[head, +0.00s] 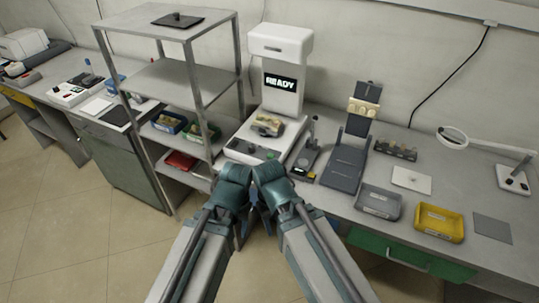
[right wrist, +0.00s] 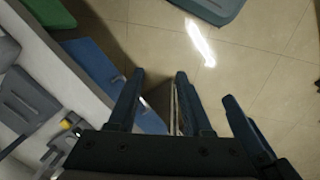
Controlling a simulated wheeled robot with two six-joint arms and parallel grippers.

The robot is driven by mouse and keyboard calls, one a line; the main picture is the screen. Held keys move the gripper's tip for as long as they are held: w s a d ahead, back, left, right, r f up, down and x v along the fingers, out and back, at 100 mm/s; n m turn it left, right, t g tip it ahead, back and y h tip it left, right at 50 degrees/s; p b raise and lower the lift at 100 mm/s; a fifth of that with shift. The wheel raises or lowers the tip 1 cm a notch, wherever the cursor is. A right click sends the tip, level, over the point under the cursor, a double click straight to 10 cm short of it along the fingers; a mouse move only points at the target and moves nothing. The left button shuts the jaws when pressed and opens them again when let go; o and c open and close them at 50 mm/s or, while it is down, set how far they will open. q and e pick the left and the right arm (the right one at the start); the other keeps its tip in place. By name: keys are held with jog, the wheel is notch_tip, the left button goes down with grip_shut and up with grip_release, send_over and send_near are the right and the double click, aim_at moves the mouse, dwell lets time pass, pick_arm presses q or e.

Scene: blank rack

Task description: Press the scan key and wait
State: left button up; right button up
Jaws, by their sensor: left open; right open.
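A white scanner (head: 281,50) stands on the bench, its dark screen (head: 280,82) reading READY. A beige object (head: 267,124) sits on its bed. My left gripper (head: 241,229) is open, low in front of the bench and apart from the panel, partly hidden by my arms. My right gripper is hidden behind my arm in the head view. In the right wrist view the right gripper (right wrist: 158,97) is open and empty, above the floor.
A metal shelf rack (head: 184,80) with bins stands close left of the scanner. Right of it are a dark stand (head: 346,160), a grey tray (head: 379,201), a yellow tray (head: 440,222) and a magnifier lamp (head: 455,137). The tiled floor (head: 100,255) before the bench is clear.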

grip_shut()
dwell(1.8)
